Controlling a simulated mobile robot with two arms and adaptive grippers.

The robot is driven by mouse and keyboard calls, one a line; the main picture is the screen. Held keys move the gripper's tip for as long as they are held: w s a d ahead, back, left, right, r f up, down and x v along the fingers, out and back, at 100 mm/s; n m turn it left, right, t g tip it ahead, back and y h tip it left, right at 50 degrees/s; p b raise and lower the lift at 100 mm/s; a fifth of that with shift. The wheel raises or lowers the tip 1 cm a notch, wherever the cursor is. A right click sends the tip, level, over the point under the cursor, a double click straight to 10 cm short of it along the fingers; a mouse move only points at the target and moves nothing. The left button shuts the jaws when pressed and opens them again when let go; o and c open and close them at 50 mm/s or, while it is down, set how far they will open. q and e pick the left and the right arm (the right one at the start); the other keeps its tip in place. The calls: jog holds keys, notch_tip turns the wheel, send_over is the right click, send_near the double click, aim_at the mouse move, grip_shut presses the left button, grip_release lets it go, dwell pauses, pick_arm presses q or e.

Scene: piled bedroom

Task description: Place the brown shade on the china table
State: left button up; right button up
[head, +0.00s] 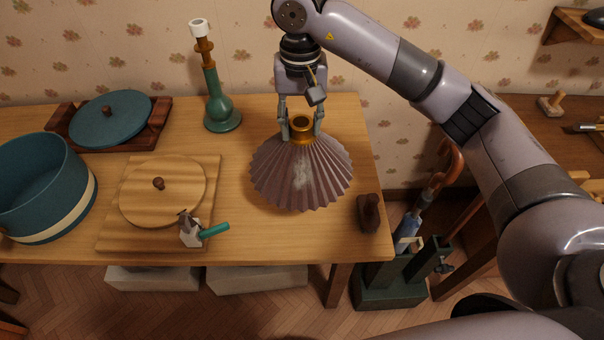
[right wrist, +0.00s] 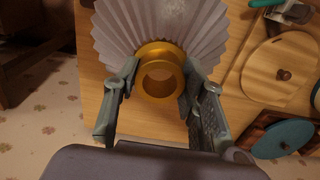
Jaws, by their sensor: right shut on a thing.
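The brown pleated shade (head: 300,180) has a brass collar (head: 301,124) at its top and flares downward, over the right part of the wooden table (head: 238,240). My right gripper (head: 300,131) comes from above with a finger on each side of the collar and is shut on it. In the right wrist view the brass ring (right wrist: 158,72) sits between the two fingers, with grey-brown pleats (right wrist: 160,25) beyond it. I cannot tell whether the shade's lower rim touches the table. My left gripper is not in view.
A green lamp-like stand (head: 222,112) is behind left of the shade. A teal pot (head: 45,190), a teal lid (head: 110,118), a round wooden lid (head: 162,192) and a teal-handled tool (head: 205,231) lie left. A small dark block (head: 369,213) is at the right edge.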

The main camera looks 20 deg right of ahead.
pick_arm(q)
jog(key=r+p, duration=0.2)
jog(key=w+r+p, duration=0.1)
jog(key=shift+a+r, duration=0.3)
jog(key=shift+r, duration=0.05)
pick_arm(e)
notch_tip(320, 180, down, 14)
jog(key=shift+f, duration=0.25)
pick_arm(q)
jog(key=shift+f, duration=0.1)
pick_arm(e)
jog(key=shift+f, duration=0.2)
jog(key=o, duration=1.2)
jog(key=shift+r, duration=0.1)
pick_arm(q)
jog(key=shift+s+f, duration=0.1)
pick_arm(e)
jog(key=shift+o, duration=0.2)
jog(key=shift+r, duration=0.1)
pick_arm(q)
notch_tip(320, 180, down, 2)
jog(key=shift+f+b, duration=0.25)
jog(key=shift+b, duration=0.95)
pick_arm(e)
notch_tip(320, 180, up, 12)
jog(key=shift+r, duration=0.1)
